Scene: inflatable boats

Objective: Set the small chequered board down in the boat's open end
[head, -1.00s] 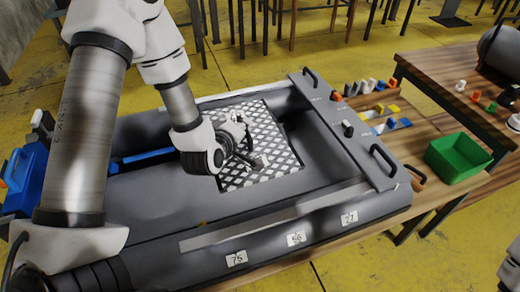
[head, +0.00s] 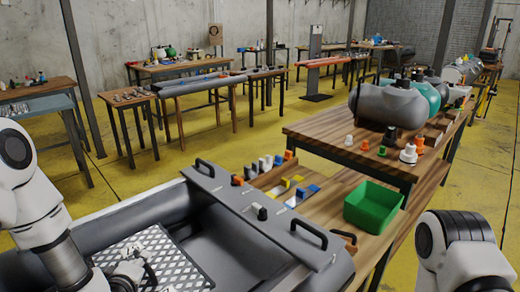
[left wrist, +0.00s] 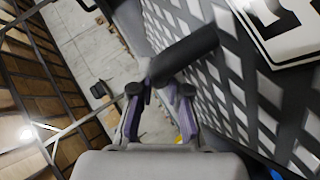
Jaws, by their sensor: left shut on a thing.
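The small chequered board (head: 172,251), black and white, is at the grey boat (head: 262,266), beside its dark open hollow. My left gripper (head: 135,268) is over the board, low in the head view. In the left wrist view, my left gripper (left wrist: 160,100) is shut on a dark round bar (left wrist: 185,54) at the board's edge. The chequered face (left wrist: 235,100) fills the right of that view, with a white label plate on it. I cannot tell whether the board rests on the boat. My right arm shows at the right; its gripper is out of view.
A grey cross panel (head: 262,222) with black handles spans the boat beyond the hollow. A green bin (head: 373,207) and small coloured parts stand on the wooden table to the right. Another table with grey and green tanks (head: 388,103) is behind. Yellow floor lies between the benches.

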